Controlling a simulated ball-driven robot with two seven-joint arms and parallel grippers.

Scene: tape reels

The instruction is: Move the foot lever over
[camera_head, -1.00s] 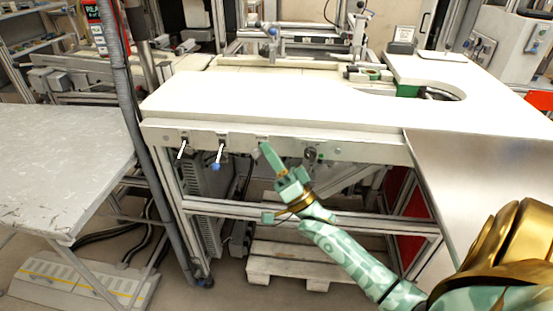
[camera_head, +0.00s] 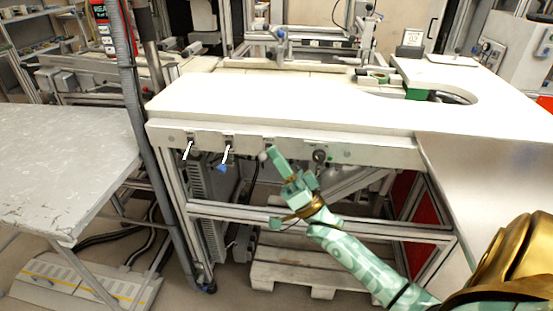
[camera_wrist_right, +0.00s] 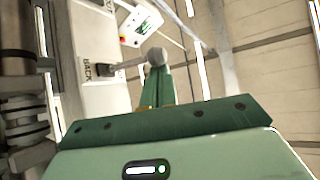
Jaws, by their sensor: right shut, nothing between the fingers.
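In the right wrist view a lever with a round grey knob (camera_wrist_right: 157,56) sticks out from a white panel, close to a label that seems to read BACK. I cannot tell for sure whether this is the foot lever. My right gripper (camera_wrist_right: 163,80) is shut and empty, its green fingertips right at the knob, touching or nearly so. In the head view the right gripper (camera_head: 275,152) is at the front panel of the white table, right of two white levers (camera_head: 188,149) (camera_head: 227,152). The second lever has a blue knob (camera_head: 222,168). My left gripper is out of view.
The white table (camera_head: 280,95) has a round cutout at its right. A round knob (camera_head: 320,156) sits on the panel right of my gripper. A wooden pallet (camera_head: 300,275) lies under the table, and a grey table (camera_head: 60,160) stands at the left.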

